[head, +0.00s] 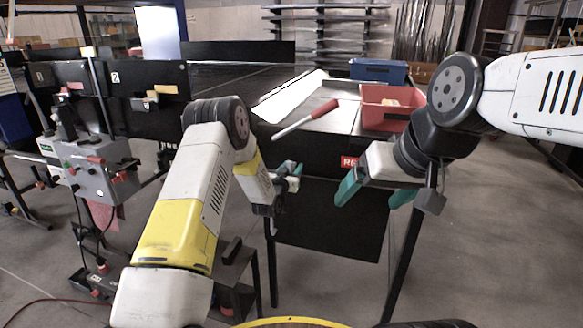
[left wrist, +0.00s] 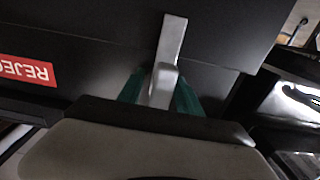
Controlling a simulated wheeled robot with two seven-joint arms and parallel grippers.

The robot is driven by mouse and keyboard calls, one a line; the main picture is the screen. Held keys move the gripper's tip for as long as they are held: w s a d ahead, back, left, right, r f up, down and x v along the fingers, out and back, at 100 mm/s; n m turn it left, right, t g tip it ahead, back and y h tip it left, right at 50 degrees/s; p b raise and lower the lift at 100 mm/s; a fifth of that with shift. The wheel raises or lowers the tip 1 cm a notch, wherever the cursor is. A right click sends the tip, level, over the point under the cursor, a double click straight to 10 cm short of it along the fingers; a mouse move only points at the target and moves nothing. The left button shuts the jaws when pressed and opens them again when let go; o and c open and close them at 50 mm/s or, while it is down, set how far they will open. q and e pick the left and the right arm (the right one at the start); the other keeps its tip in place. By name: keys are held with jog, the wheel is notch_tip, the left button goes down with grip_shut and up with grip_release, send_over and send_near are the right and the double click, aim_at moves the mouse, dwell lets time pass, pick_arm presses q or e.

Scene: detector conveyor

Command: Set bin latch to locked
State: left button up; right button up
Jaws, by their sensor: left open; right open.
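The bin latch (left wrist: 173,42) is a pale grey metal lever on a black panel in the left wrist view. Its near end reaches between the teal fingers of my left gripper (left wrist: 161,86), which are open around it; I cannot tell whether either finger touches it. In the head view my left gripper (head: 289,172) is at the black front of the conveyor end, and I cannot make out the latch there. My right gripper (head: 376,190) is open and empty, in front of the conveyor's right corner.
A red REJECT label (left wrist: 27,70) is on the black panel; it also shows in the head view (head: 349,162). A red bin (head: 378,119), a blue bin (head: 378,70) and a red-handled wand (head: 305,119) lie on top. A grey control box (head: 103,184) stands left.

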pick_arm(q)
jog(key=v, duration=0.7)
jog(key=shift+s, duration=0.35)
jog(key=shift+a, duration=0.1)
jog(key=s+a+r+n+g+y, duration=0.1)
jog(key=s+a+r+g, duration=0.1)
jog(key=s+a+r, duration=0.3)
jog(key=s+a+r+g+y, duration=0.1)
jog(key=s+r, duration=0.1)
jog(key=r, duration=0.5)
jog(key=s+a+r+n+g+y, duration=0.1)
jog(key=s+a+r+g, duration=0.1)
jog(key=s+r, duration=0.3)
jog(key=s+a+r+g, duration=0.1)
jog(key=s+g, duration=0.1)
jog(key=s, duration=0.8)
jog(key=s+a+r+g, duration=0.1)
jog(key=s+a+g, duration=0.1)
jog(key=s, duration=0.8)
jog(key=s+a+r+n+g, duration=0.1)
jog(key=s+r+g, duration=0.1)
jog(key=s, duration=0.8)
jog(key=shift+s+a, duration=0.3)
jog(key=shift+s, duration=0.1)
jog(key=shift+r, duration=0.1)
